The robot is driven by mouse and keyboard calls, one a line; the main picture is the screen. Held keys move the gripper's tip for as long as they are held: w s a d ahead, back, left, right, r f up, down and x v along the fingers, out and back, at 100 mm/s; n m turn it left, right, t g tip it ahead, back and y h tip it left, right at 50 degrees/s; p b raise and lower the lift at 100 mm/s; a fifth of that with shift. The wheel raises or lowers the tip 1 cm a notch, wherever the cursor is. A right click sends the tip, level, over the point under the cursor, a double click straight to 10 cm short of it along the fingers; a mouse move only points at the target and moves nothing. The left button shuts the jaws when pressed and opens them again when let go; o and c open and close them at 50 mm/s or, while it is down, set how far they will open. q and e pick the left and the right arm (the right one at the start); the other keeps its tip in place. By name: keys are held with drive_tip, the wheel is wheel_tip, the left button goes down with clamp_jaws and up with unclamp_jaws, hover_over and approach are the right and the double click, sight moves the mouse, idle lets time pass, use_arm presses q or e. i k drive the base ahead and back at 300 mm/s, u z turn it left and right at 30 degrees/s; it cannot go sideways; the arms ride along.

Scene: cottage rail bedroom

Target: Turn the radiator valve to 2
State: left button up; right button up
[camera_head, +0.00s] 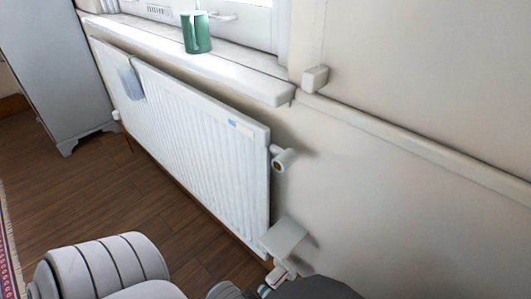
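The white radiator (200,135) hangs on the wall under the window sill. The radiator valve (285,159) is a small white cylindrical head at the radiator's upper right end, with a darker round end face. Its numbers are too small to read, so I cannot tell its setting. Nothing touches it. Neither gripper shows clearly. Rounded white and grey parts of my own body fill the bottom edge, well below the valve.
A green cup (197,33) stands on the window sill (225,71). A bluish cloth (130,80) hangs over the radiator. A pale cabinet (55,65) stands at left. A white flat piece (284,237) sits low by the radiator's right end. A rail (420,148) runs along the wall.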

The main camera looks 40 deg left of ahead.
sight(277, 277)
drive_tip(key=k, duration=0.9)
drive_tip(key=z, duration=0.85)
drive_tip(key=i, duration=0.7)
drive_tip(key=u, duration=0.8)
